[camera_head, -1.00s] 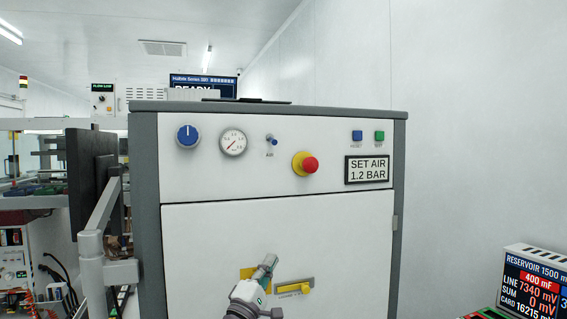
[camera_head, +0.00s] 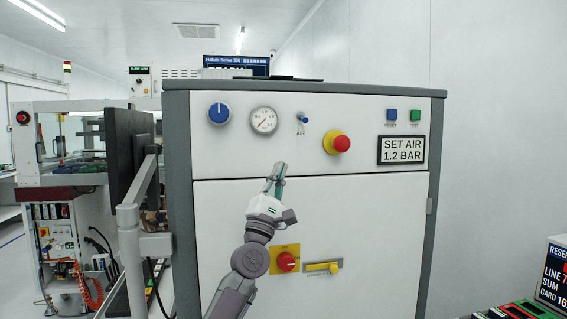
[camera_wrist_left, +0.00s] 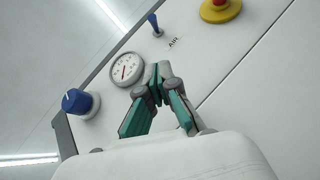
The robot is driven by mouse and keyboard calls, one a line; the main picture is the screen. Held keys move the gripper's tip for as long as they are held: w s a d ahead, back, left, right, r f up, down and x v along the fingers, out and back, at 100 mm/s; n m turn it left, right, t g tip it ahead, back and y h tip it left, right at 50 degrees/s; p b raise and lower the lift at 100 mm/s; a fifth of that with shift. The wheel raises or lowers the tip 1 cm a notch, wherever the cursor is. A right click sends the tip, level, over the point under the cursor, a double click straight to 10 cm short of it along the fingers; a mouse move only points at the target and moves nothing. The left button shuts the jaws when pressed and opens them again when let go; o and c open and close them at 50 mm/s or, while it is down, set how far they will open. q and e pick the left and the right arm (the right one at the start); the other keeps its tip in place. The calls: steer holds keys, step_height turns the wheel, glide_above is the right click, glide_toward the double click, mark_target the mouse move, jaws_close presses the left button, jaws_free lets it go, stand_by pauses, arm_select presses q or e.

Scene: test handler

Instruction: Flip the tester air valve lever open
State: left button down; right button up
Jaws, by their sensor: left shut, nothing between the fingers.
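The air valve lever (camera_head: 303,119) is a small blue-tipped toggle above the label AIR on the white tester panel. It stands right of the round pressure gauge (camera_head: 264,121). In the left wrist view the lever (camera_wrist_left: 154,22) shows near the top, beyond the fingertips, with the gauge (camera_wrist_left: 126,69) just left of them. My left gripper (camera_head: 279,168) points up in front of the panel, below the gauge and lever, apart from the lever. Its fingers (camera_wrist_left: 157,72) are shut and empty. My right gripper is in neither view.
A blue knob (camera_head: 219,113) is left of the gauge. A red emergency button (camera_head: 337,143) on a yellow base is right of the lever. A sign reads SET AIR 1.2 BAR (camera_head: 401,150). A red rotary switch (camera_head: 287,262) and yellow handle (camera_head: 322,267) sit lower. A monitor arm (camera_head: 130,235) stands left.

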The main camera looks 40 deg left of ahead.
mark_target(303, 118)
arm_select(q)
steer(key=w+r+p, duration=0.1)
steer(key=w+r, duration=0.1)
steer(key=r, duration=0.1)
steer(key=w+r+p, duration=0.2)
steer(key=r, duration=0.1)
steer(key=w+d+r+p, duration=0.1)
steer(key=w+r, duration=0.1)
steer(key=r, duration=0.1)
steer(key=shift+r, duration=0.1)
steer(key=shift+d+r+p, duration=0.1)
steer(key=shift+p, duration=0.2)
